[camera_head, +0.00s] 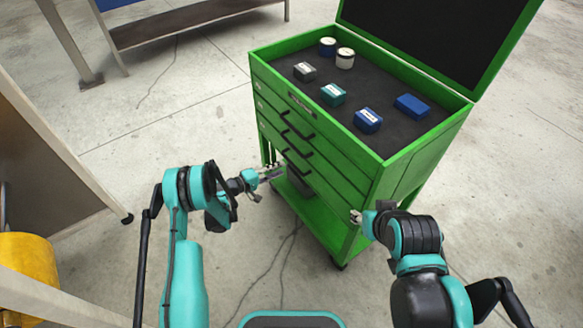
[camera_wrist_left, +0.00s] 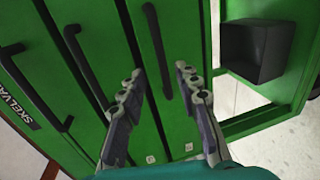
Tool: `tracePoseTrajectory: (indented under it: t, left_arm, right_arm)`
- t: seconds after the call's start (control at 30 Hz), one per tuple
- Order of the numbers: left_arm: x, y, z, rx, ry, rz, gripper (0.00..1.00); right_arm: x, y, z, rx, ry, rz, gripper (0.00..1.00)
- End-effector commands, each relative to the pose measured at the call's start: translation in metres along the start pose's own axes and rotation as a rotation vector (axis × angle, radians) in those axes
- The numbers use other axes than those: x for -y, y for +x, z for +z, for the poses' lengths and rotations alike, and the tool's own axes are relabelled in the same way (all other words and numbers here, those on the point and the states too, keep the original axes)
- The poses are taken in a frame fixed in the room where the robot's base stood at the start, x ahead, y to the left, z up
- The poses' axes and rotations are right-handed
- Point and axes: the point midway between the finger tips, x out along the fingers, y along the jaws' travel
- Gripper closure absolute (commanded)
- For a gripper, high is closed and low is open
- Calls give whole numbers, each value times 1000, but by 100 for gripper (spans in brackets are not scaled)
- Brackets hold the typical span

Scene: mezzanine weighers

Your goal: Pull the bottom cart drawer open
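The green cart (camera_head: 335,172) stands ahead with its drawers shut and black bar handles on the front. The bottom drawer's handle (camera_head: 297,159) is the lowest one; in the left wrist view this handle (camera_wrist_left: 156,48) is the rightmost bar. My left gripper (camera_head: 270,172) is in front of the bottom drawer, beside its handle. In the left wrist view the left gripper (camera_wrist_left: 159,77) is open, and the handle's end lies between its fingertips in the picture; contact is not visible. My right gripper (camera_head: 357,217) is by the cart's right front corner; its fingers are too small to read.
Several small boxes and two round containers (camera_head: 345,58) sit on the cart's dark top, under a raised lid (camera_head: 440,40). A black box (camera_wrist_left: 252,50) hangs below the drawers, above the lower shelf (camera_head: 318,212). The floor before the cart is clear apart from thin cables.

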Motion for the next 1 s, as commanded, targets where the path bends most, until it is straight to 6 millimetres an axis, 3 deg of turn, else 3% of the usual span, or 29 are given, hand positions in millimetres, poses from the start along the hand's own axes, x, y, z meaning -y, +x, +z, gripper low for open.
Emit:
tracePoseTrajectory:
  t: [0.5,0.9,1.0]
  left_arm:
    - [5,69,1,2,-3,5,68]
    - [2,78,1,1,-3,5,68]
    - [2,78,1,1,-3,5,94]
  right_arm:
    - [0,19,14,0,0,0,60]
    - [0,20,15,0,0,0,60]
    - [0,20,15,0,0,0,60]
